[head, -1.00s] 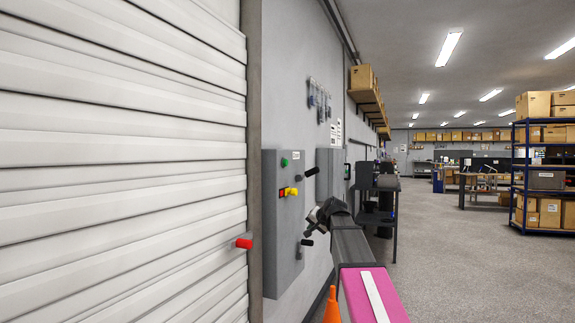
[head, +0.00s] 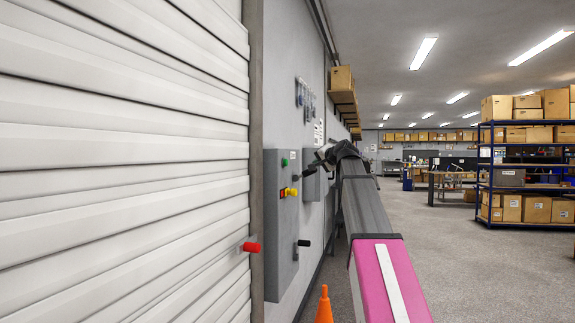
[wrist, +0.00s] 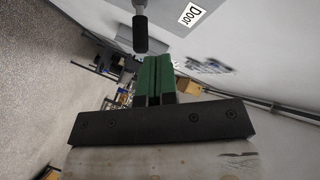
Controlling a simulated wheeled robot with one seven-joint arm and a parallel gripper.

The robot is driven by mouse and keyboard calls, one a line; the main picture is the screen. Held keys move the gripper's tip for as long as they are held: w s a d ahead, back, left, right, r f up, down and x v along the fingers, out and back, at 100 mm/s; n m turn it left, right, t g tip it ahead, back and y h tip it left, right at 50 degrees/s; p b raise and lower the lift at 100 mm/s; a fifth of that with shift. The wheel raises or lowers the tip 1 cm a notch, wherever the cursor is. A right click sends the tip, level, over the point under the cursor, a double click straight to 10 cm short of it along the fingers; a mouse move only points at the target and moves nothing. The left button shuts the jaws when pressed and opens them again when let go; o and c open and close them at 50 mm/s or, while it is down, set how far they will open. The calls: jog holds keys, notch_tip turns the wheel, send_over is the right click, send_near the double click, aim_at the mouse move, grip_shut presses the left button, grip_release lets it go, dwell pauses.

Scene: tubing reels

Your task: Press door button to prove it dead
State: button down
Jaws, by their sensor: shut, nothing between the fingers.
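A grey control box (head: 281,228) is on the wall just right of the roller door. It carries a green button (head: 285,162) near its top, and a yellow button (head: 293,191) beside a red patch lower down. The wrist view shows a label reading "Door" (wrist: 192,14) and a black handle (wrist: 140,32); no button shows clearly there. My gripper (head: 318,160) is right of the green button in the head view and appears apart from it. Its green fingers (wrist: 153,68) are together and empty in the wrist view.
A red knob (head: 251,247) sticks out from the white roller door (head: 120,160). An orange cone (head: 324,305) stands on the floor below. Open floor (head: 430,250) lies to the right.

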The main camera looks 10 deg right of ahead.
jog(key=w+a, duration=0.3)
jog(key=a, duration=0.5)
jog(key=shift+w, duration=0.2)
jog(key=shift+w+a, duration=0.1)
jog(key=shift+a, duration=0.15)
dwell(2.1)
jog(key=shift+a, duration=0.2)
jog(key=shift+w+a, duration=0.25)
jog(key=shift+a, duration=0.25)
dwell(0.9)
jog(key=shift+d, duration=0.1)
jog(key=shift+s+d, duration=0.35)
jog(key=shift+d, duration=0.4)
jog(key=shift+d, duration=0.1)
jog(key=shift+s+d, duration=0.3)
jog(key=shift+d, duration=0.45)
jog(key=shift+s+d, duration=0.35)
jog(key=shift+d, duration=0.35)
jog(key=shift+s+d, duration=0.3)
jog(key=shift+d, duration=0.45)
